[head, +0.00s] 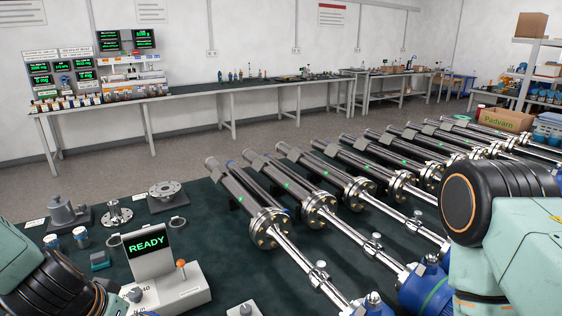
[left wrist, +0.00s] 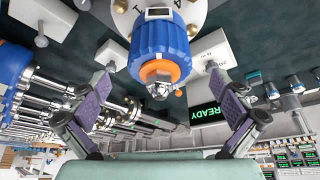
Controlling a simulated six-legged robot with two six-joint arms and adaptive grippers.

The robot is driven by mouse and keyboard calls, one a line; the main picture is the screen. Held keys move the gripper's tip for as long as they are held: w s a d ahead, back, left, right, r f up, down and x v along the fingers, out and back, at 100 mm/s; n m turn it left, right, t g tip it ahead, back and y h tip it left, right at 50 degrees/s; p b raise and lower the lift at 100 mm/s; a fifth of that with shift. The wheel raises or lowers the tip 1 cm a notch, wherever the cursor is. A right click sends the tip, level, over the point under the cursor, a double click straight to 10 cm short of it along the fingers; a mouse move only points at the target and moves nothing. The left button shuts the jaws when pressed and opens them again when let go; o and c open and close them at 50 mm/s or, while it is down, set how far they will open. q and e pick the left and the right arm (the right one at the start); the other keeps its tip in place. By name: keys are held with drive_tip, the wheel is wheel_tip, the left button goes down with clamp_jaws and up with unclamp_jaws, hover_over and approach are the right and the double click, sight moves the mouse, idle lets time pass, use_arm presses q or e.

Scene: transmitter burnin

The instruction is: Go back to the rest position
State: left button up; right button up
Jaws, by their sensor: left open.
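My left gripper (left wrist: 160,84) is open in the left wrist view, with one dark padded finger on each side. Between and beyond the fingers is a blue ribbed part with an orange ring (left wrist: 160,72) and a metal tip. A gap shows on both sides of it, and nothing is held. In the head view my left arm enters at the lower left and my right arm at the right, but both grippers are out of that picture. Several long transmitters (head: 262,212) with metal flanges and blue heads lie in a row on the dark green bench (head: 205,245).
A control box with a READY screen (head: 147,243) and an orange-knobbed lever (head: 181,264) stands at the front left. Metal fittings (head: 118,213) and small jars (head: 81,237) stand near it. A Padvarn cardboard box (head: 503,119) is at the far right. Wall benches (head: 200,93) lie beyond open floor.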

use_arm(q)
drive_tip(key=shift+v, duration=2.25)
drive_tip(key=shift+x, duration=5.25)
drive_tip(key=shift+w+r+p, duration=0.1)
drive_tip(key=shift+r+p, duration=0.65)
drive_tip(key=shift+d+r+p, duration=0.1)
drive_tip(key=shift+r+p, duration=0.2)
drive_tip(key=shift+r, duration=0.1)
drive_tip(key=shift+s+r+p, duration=0.2)
drive_tip(key=shift+r+p, duration=0.15)
drive_tip(key=shift+r, duration=0.2)
drive_tip(key=shift+w+f, duration=0.1)
drive_tip(key=shift+w, duration=0.05)
